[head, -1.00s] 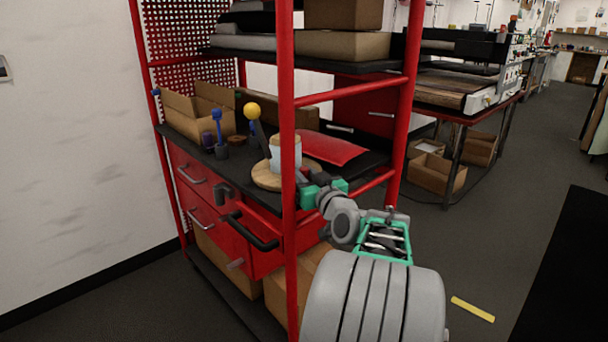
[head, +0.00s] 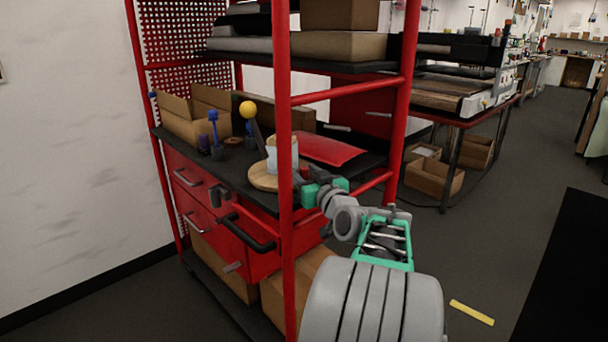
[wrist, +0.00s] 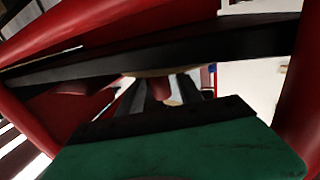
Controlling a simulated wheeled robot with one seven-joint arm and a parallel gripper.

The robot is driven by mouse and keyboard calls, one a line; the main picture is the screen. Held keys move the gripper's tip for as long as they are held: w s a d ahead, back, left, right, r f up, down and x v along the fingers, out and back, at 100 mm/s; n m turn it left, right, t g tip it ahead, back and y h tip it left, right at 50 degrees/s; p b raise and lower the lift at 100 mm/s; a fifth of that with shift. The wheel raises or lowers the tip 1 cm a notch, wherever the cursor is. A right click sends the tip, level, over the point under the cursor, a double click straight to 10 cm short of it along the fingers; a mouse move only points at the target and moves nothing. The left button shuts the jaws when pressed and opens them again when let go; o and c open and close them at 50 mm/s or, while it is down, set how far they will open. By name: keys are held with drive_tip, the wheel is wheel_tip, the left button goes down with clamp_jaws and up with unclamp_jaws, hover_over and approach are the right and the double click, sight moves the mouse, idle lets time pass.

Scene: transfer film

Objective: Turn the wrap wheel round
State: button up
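What looks like the wrap wheel is a round wooden disc (head: 263,178) on the dark shelf of the red rack. A pale whitish block (head: 287,158) stands on it, and a dark lever with a yellow ball (head: 248,109) rises beside it. My gripper (head: 304,174), on a green and grey wrist, is at the shelf's front edge, just right of the disc, partly behind the red post. In the wrist view, the two dark fingers (wrist: 164,90) look apart, with a gap between them. The disc's pale edge (wrist: 150,73) shows beyond them, under the dark bar. I see no clear contact.
A red upright post (head: 284,230) and a sloping red rail (head: 345,90) stand close to my arm. A red flat packet (head: 330,150), an open cardboard box (head: 185,125) and blue-topped tools (head: 214,130) are on the shelf. Red drawers (head: 205,215) are below. Open floor lies to the right.

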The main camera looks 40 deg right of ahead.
drive_tip(key=v, duration=0.7)
drive_tip(key=shift+s, duration=0.4)
drive_tip(key=shift+a, duration=0.15)
